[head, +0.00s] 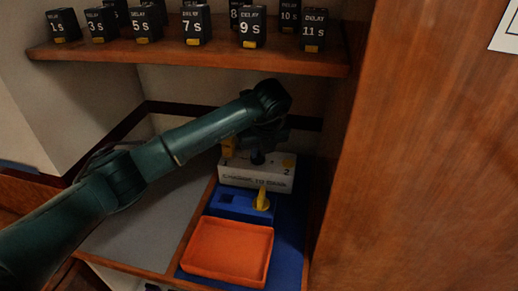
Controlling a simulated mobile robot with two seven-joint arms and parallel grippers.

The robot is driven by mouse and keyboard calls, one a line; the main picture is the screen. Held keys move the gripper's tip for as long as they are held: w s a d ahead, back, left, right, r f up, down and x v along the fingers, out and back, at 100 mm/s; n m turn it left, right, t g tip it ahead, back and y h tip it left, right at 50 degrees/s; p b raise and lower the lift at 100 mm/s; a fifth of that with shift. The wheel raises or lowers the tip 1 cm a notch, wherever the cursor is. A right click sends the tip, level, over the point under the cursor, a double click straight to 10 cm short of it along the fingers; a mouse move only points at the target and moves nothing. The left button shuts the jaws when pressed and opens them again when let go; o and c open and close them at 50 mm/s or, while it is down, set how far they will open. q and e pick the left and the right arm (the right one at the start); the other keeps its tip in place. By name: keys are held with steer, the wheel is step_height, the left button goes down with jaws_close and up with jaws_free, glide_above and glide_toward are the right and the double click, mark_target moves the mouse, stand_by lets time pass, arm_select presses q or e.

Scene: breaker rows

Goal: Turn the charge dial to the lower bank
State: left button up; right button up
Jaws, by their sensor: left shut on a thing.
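A pale box (240,179) marked "CHARGE TO BANK" stands at the back of the lower compartment, with the numbers 1 and 2 on its top. The dark charge dial (257,158) sits on the top between the two numbers. A yellow piece (228,147) shows by the 1 and a round yellow spot (289,162) by the 2. My left gripper (260,147) is over the box top, shut on the dial; my wrist partly hides the fingers and the dial. Which way the dial points is hard to tell. My right gripper is out of view.
A blue holder (232,206) with an upright yellow piece (262,200) stands in front of the box. An orange tray (228,284) lies nearer. Above, a wooden shelf (200,56) bears several black DELAY blocks (196,28). A wooden panel (410,150) closes the right side.

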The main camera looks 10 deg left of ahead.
arm_select(q)
jaws_close()
